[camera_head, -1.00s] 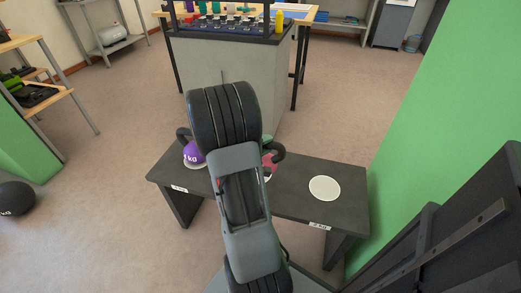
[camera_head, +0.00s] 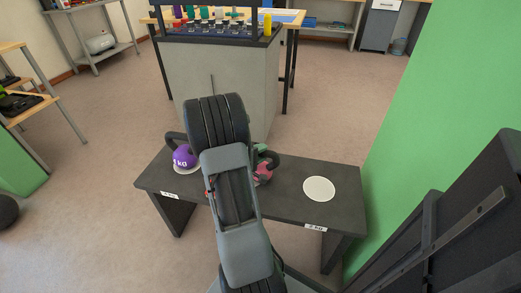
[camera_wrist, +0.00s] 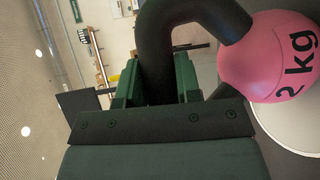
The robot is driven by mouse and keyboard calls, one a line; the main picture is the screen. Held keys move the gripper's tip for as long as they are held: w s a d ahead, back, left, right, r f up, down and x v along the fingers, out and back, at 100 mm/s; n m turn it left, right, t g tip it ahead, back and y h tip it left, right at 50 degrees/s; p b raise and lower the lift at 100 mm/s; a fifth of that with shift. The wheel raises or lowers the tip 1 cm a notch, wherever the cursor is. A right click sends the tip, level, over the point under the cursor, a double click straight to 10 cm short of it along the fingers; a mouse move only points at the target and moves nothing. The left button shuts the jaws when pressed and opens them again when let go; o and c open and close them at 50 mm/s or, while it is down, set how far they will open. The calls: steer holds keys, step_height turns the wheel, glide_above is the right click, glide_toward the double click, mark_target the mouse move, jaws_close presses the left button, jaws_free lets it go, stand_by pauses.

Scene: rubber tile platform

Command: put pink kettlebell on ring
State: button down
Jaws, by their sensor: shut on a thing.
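The pink kettlebell (camera_head: 263,173), marked 2 kg, is by the middle of the dark bench in the head view, partly behind my arm. It fills the upper right of the wrist view (camera_wrist: 275,62). My gripper (camera_wrist: 158,82) is shut on its black handle. I cannot tell whether its base touches the bench. The white ring (camera_head: 319,189) at the bench's right, behind the 2 kg label, is bare. A white round patch (camera_wrist: 292,122) shows beside the ball in the wrist view. In the head view my arm hides most of the gripper.
A purple kettlebell (camera_head: 184,157) stands at the left of the dark bench (camera_head: 290,206). A green wall (camera_head: 425,100) closes the right side. A grey cabinet (camera_head: 195,75) with small weights on top stands behind the bench.

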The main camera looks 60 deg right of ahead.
steer(key=shift+r, duration=0.1)
stand_by(0.3)
steer(key=c, duration=0.8)
jaws_free()
steer(key=shift+f, duration=0.2)
steer(key=shift+f+b, duration=0.25)
steer(key=shift+b, duration=0.7)
